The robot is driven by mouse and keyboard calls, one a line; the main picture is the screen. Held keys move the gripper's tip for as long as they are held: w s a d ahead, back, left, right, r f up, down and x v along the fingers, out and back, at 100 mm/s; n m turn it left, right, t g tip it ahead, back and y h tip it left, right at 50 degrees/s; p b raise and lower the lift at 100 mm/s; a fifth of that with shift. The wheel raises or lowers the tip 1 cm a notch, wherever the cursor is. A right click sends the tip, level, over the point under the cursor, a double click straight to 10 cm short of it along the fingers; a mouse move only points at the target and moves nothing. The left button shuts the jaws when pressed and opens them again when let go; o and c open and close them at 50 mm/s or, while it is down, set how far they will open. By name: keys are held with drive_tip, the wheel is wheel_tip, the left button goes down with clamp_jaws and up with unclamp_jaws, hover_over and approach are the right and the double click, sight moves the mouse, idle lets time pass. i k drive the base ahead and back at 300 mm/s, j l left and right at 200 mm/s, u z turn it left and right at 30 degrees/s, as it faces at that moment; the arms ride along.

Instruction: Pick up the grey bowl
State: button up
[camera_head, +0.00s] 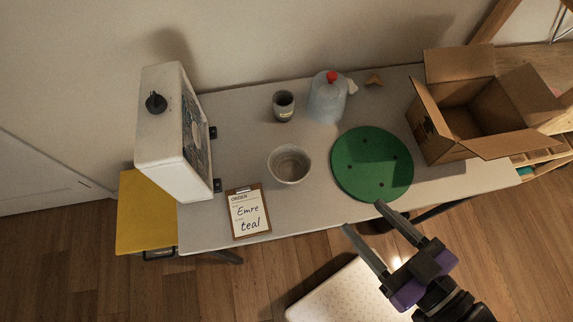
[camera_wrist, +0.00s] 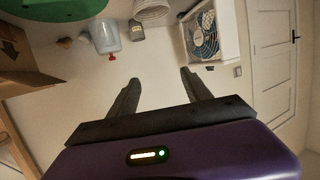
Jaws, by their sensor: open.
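The grey bowl (camera_head: 289,164) stands upright near the middle of the grey table (camera_head: 240,125), between the clipboard and the green disc. Its inside looks empty. In the wrist view the bowl (camera_wrist: 151,11) shows at the top edge, partly cut off. My gripper (camera_head: 362,216) is open and empty in front of the table's front edge, to the right of and nearer than the bowl, and apart from it. In the wrist view the two fingers of my gripper (camera_wrist: 158,75) are spread with nothing between them.
A green disc (camera_head: 372,163) lies right of the bowl. A dark cup (camera_head: 284,105) and a clear jug with a red cap (camera_head: 327,98) stand behind. An open cardboard box (camera_head: 433,123) is at right. A white fan box (camera_head: 165,130) is left, and a clipboard (camera_head: 248,212) is in front.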

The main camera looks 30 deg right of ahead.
sight(289, 164)
drive_tip(key=k+j+u, duration=0.15)
drive_tip(key=u, duration=0.3)
drive_tip(key=k+j+u, duration=0.2)
drive_tip(key=u, duration=0.25)
